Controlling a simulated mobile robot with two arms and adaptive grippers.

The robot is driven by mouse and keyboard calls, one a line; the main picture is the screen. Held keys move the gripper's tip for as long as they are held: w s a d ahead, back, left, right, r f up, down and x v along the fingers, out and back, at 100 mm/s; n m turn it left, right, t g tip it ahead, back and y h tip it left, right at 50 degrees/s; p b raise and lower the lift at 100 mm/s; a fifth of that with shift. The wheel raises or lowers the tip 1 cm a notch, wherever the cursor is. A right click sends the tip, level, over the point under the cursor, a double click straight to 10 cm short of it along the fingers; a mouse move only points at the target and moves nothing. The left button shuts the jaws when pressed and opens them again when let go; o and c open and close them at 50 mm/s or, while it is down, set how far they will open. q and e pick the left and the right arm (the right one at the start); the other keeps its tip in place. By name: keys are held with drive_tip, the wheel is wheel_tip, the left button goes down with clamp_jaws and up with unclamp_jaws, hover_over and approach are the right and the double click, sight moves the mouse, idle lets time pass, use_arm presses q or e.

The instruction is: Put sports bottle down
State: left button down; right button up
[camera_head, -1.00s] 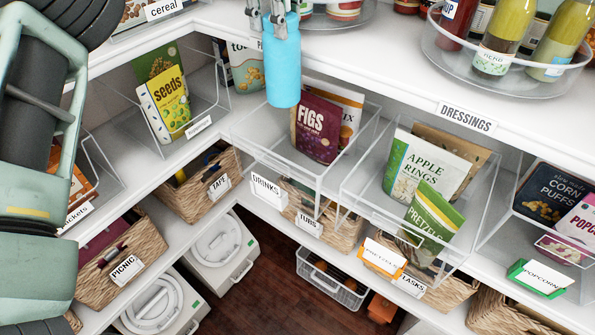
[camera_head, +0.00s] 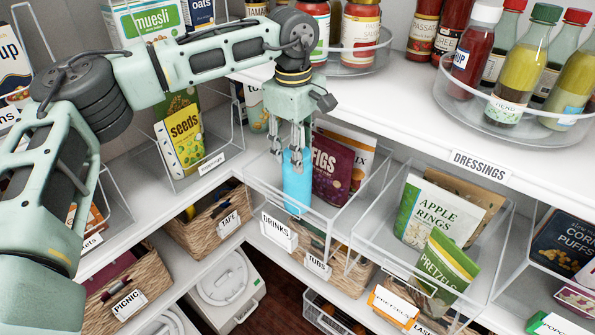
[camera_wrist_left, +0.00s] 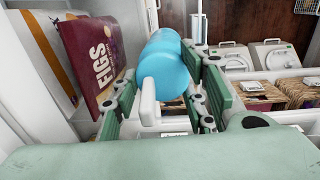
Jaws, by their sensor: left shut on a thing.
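The sports bottle (camera_head: 297,187) is bright blue and upright in the head view. It is in or just over the clear bin labelled DRINKS (camera_head: 278,231), left of the purple FIGS bag (camera_head: 331,170). I cannot tell whether its base touches the bin floor. My left gripper (camera_head: 294,152) reaches down from above and is shut on the bottle's upper part. In the left wrist view the bottle (camera_wrist_left: 168,62) shows between the fingers (camera_wrist_left: 163,108), beside the FIGS bag (camera_wrist_left: 95,55). My right gripper is in neither view.
A clear bin with the APPLE RINGS bag (camera_head: 439,211) is to the right. A bin with the seeds bag (camera_head: 183,140) is to the left. The upper shelf with the DRESSINGS label (camera_head: 480,165) and a turntable (camera_head: 512,128) of bottles overhangs behind. Baskets (camera_head: 121,295) sit below.

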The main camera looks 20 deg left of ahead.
sight(297, 175)
use_arm(q)
wheel_tip(297, 175, down, 3)
drive_tip(key=shift+f, duration=0.1)
wheel_tip(297, 175, down, 4)
drive_tip(key=shift+f+p, duration=0.1)
drive_tip(key=shift+p, duration=0.5)
drive_tip(key=c, duration=1.3)
unclamp_jaws()
drive_tip(key=shift+f, duration=0.1)
